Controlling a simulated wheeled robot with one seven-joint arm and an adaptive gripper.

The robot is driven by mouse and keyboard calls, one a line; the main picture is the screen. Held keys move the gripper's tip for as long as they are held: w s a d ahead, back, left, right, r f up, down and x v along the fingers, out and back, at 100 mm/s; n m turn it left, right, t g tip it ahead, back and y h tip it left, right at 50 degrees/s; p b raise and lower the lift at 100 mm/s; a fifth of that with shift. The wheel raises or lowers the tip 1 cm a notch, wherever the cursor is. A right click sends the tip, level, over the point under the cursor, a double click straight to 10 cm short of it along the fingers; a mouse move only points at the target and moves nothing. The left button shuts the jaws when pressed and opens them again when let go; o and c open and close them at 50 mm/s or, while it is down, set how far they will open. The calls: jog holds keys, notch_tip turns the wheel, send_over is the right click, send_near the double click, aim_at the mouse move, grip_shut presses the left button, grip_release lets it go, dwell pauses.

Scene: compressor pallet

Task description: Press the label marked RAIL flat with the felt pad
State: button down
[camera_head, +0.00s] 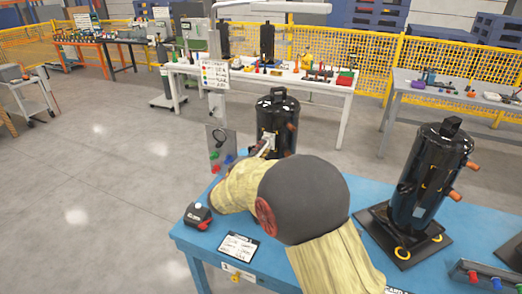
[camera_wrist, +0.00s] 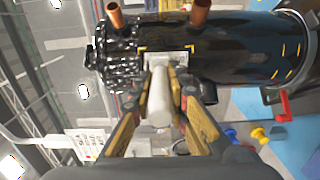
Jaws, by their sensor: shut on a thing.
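A black compressor (camera_head: 282,105) with copper stubs stands at the far side of the blue table (camera_head: 180,232). In the wrist view the compressor (camera_wrist: 225,45) lies sideways across the top. A pale label (camera_wrist: 166,57) is on its side, between yellow corner marks; its writing is not readable. My gripper (camera_wrist: 160,90) is shut on a white, rounded piece, apparently the felt pad (camera_wrist: 159,108). The pad points at the label and covers its lower part. I cannot tell whether they touch. In the head view my gripper (camera_head: 263,147) is beside the compressor, partly hidden by my arm.
A second black compressor (camera_head: 430,175) stands on a dark base at the right of the table. A printed card (camera_head: 238,247) and a small black-and-red device (camera_head: 198,216) lie at the front left. A panel with coloured knobs (camera_head: 220,150) stands at the table's far left.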

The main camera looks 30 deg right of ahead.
jog(key=shift+a, duration=0.1)
jog(key=shift+b+v, duration=0.8)
jog(key=shift+v, duration=0.85)
jog(key=shift+w+d+f+b, duration=0.5)
jog(key=shift+d+b, duration=0.2)
jog(key=shift+b, duration=0.2)
jog(key=shift+w+d+f, duration=0.25)
jog(key=shift+w+d, duration=0.05)
jog(key=shift+d, duration=0.05)
jog(key=shift+w+d, duration=0.25)
jog(key=shift+d, duration=0.05)
jog(key=shift+a, duration=0.1)
